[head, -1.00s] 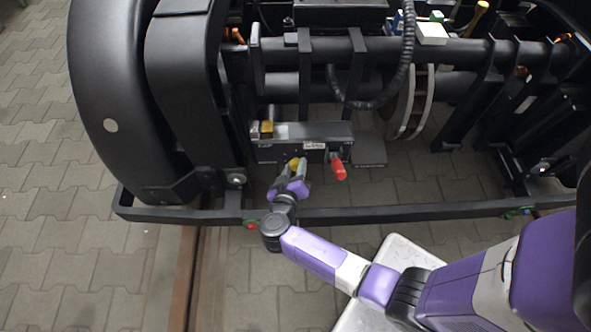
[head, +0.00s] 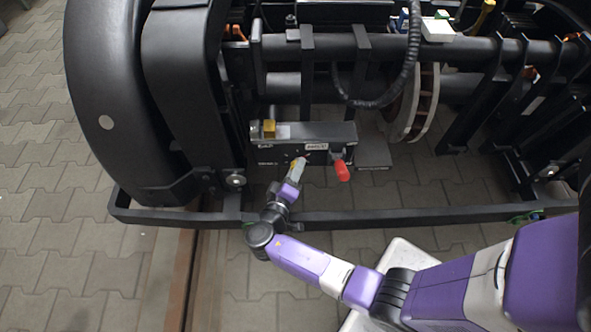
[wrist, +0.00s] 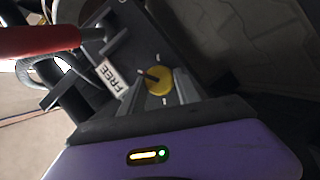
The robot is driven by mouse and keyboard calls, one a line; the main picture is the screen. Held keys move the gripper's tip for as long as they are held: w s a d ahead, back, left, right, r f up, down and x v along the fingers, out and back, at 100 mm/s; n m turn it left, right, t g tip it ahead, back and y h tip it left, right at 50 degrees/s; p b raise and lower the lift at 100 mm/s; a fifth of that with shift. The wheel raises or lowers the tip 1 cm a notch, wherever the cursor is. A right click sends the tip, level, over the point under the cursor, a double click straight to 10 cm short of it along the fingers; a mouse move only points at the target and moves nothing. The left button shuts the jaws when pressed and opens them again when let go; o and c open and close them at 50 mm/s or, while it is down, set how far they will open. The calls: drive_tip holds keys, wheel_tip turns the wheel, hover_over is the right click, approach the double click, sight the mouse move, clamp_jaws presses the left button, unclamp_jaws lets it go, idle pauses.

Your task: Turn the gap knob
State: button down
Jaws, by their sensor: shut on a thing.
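The gap knob (wrist: 158,80) is a round yellow knob with a dark pointer bar, on the dark front panel of a box-shaped unit (head: 330,133). My gripper (wrist: 160,92) is shut on it, with one finger on each side. In the head view my gripper (head: 298,168) reaches up to the panel's lower front and hides most of the knob. A white label reading FREE (wrist: 111,77) sits on the panel beside the knob in the wrist view.
A red handle (head: 342,171) sticks out of the unit just right of my gripper; the wrist view shows it large (wrist: 40,40) at upper left. A black frame bar (head: 400,217) runs below my wrist. A brass-coloured block (head: 269,128) sits on the unit's left end.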

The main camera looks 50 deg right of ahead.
idle(0.3)
drive_tip(key=c, duration=0.9)
unclamp_jaws()
drive_tip(key=p+v, duration=0.2)
drive_tip(key=v, duration=0.6)
